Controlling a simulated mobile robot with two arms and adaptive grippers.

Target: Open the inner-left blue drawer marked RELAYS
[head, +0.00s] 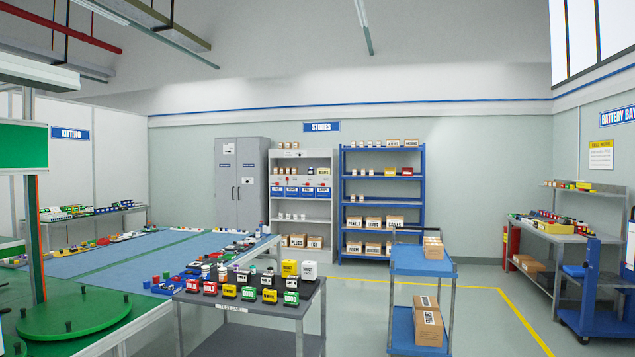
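A row of several blue drawers sits in the light grey shelf unit (301,154) against the back wall under the STORES sign. The inner-left blue drawer (292,191) is second from the left in the row. It looks shut, flush with its neighbours. Its label is too small to read from here. Small red and white things stand on top of the drawers. Neither of my grippers shows in the head view.
A grey table (240,306) with labelled blocks and a blue cart (423,262) with boxes stand between me and the shelves. A grey cabinet (240,180) and blue rack (383,210) flank the drawer unit. Floor (490,320) right of the cart is clear.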

